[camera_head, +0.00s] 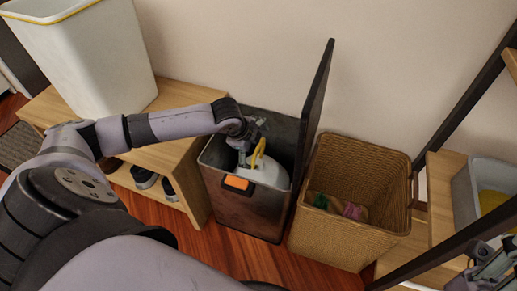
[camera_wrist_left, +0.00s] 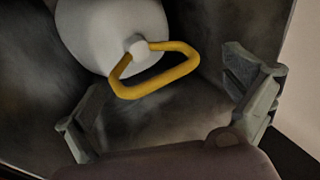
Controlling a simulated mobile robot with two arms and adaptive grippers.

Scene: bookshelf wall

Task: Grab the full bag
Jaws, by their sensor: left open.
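The full bag is white and rounded, with a yellow loop handle (camera_head: 259,151). The bag (camera_head: 270,172) sits inside a dark metal bin (camera_head: 245,212) whose lid stands open. In the left wrist view, the bag (camera_wrist_left: 108,32) is at the top and its yellow handle (camera_wrist_left: 152,72) hangs toward me. My left gripper (camera_head: 249,150) reaches into the bin's top beside the handle. In the left wrist view, its open fingers (camera_wrist_left: 165,95) are spread wide, with the handle between them and nothing gripped. My right gripper (camera_head: 490,266) is at the lower right edge, partly cut off.
The raised lid (camera_head: 317,110) stands at the bin's right. A wicker basket (camera_head: 345,234) with colored items stands to its right. A wooden bench (camera_head: 183,100) with shoes below and a white bin (camera_head: 88,60) on top is at left. A shelf frame is at right.

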